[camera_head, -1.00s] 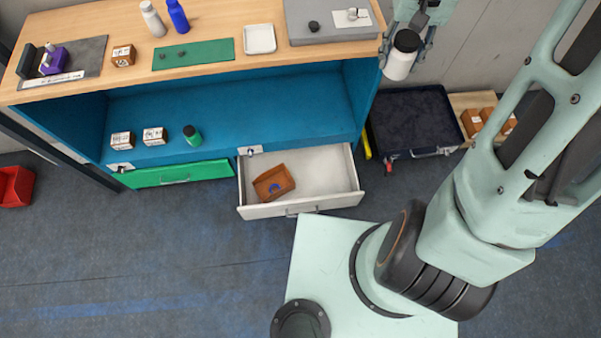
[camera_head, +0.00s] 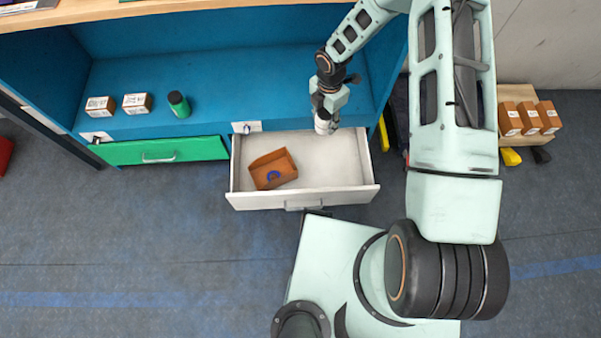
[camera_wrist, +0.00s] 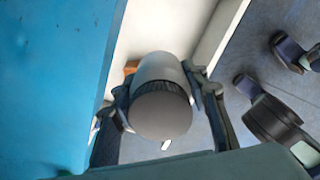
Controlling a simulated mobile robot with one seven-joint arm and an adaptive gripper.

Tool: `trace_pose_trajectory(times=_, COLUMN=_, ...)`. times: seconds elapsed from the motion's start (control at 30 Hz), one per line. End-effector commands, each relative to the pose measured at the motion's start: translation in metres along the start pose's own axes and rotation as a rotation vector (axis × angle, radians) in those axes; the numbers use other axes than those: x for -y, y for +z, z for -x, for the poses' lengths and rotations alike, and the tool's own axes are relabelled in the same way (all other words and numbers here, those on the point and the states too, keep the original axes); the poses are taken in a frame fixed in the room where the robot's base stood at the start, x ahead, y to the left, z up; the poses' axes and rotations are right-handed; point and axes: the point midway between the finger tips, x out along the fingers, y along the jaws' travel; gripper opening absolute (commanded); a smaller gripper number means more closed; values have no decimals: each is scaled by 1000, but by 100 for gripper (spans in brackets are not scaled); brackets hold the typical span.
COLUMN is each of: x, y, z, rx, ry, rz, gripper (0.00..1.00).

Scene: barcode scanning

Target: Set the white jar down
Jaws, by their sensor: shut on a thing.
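The white jar (camera_head: 322,122) is in my gripper (camera_head: 324,112), above the back right part of the open white drawer (camera_head: 345,174). In the wrist view the jar (camera_wrist: 160,70) shows with its dark grey lid towards the camera, and the fingers of my gripper (camera_wrist: 164,95) close on it from both sides. The drawer floor (camera_wrist: 150,28) shows beyond the jar in the wrist view. I cannot tell how far the jar's base is from the drawer floor.
A brown open box (camera_head: 272,164) with a blue ring-like mark lies in the drawer's left half. The shut green drawer (camera_head: 160,151) is to the left. A green jar (camera_head: 179,104) and two small boxes (camera_head: 137,103) stand on the blue shelf (camera_head: 230,95).

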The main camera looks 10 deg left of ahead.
Motion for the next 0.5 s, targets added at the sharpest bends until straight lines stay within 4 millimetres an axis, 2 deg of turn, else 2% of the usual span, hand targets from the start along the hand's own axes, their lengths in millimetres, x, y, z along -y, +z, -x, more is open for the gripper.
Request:
trace_pose_trajectory(times=0.03, x=-2, y=-19, z=-47, rx=-5, ry=-5, rz=140, gripper=8)
trace_pose_trajectory(times=0.2, x=0, y=-68, z=-140, rx=-4, ry=-5, rz=591, gripper=8)
trace_pose_trajectory(times=0.33, x=7, y=-97, z=-192, rx=-2, ry=-4, rz=860, gripper=8)
trace_pose_trajectory(times=0.4, x=10, y=-107, z=-207, rx=0, ry=-2, rz=953, gripper=8)
trace_pose_trajectory(times=0.5, x=13, y=-115, z=-219, rx=2, ry=-1, rz=1033, gripper=8)
